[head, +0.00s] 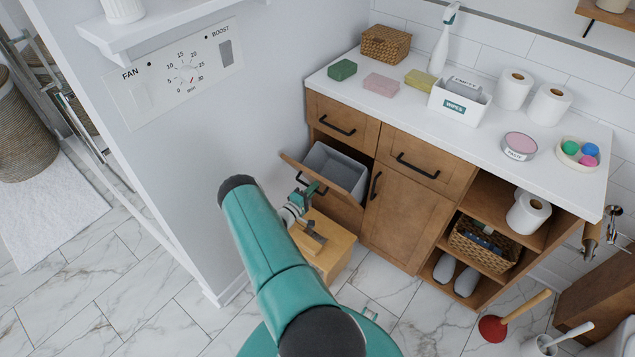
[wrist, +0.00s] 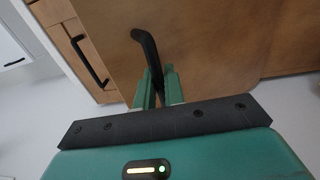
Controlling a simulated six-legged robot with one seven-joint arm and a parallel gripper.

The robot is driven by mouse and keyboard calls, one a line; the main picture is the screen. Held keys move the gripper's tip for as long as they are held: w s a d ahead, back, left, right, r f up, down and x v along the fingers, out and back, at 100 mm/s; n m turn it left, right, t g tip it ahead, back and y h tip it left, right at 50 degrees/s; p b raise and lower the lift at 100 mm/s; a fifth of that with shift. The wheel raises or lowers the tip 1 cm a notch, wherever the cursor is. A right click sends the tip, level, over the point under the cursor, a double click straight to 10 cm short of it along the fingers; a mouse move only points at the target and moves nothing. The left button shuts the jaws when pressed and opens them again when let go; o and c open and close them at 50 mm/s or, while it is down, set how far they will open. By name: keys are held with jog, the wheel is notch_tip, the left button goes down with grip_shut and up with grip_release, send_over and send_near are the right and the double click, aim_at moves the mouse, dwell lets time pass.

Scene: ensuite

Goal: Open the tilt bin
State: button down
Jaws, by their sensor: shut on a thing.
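The tilt bin's wooden front panel (head: 345,213) is at the left end of the vanity cabinet in the head view. It leans outward at the top, and the grey bin (head: 345,168) inside shows behind it. My gripper (head: 312,188) is at the outer face of the panel, partly hidden by my arm. In the wrist view, my gripper (wrist: 158,88) is shut on the black bar handle (wrist: 146,45) of the panel, with one green finger on each side of the bar.
A light wooden box-like piece (head: 330,252) stands on the floor below the panel. The drawers (head: 340,125) above and the cabinet door (head: 405,215) to the right are closed. A white wall (head: 190,170) stands close on the left. A red plunger (head: 493,328) stands at the lower right.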

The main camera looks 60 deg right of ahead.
jog(key=shift+w+a, duration=0.1)
jog(key=shift+a, duration=0.05)
jog(key=c, duration=1.6)
grip_release()
jog(key=shift+c, duration=0.2)
jog(key=w+a, duration=0.2)
jog(key=a, duration=1.1)
jog(key=shift+a+f, duration=0.3)
jog(key=shift+f, duration=0.15)
jog(key=shift+c, duration=0.3)
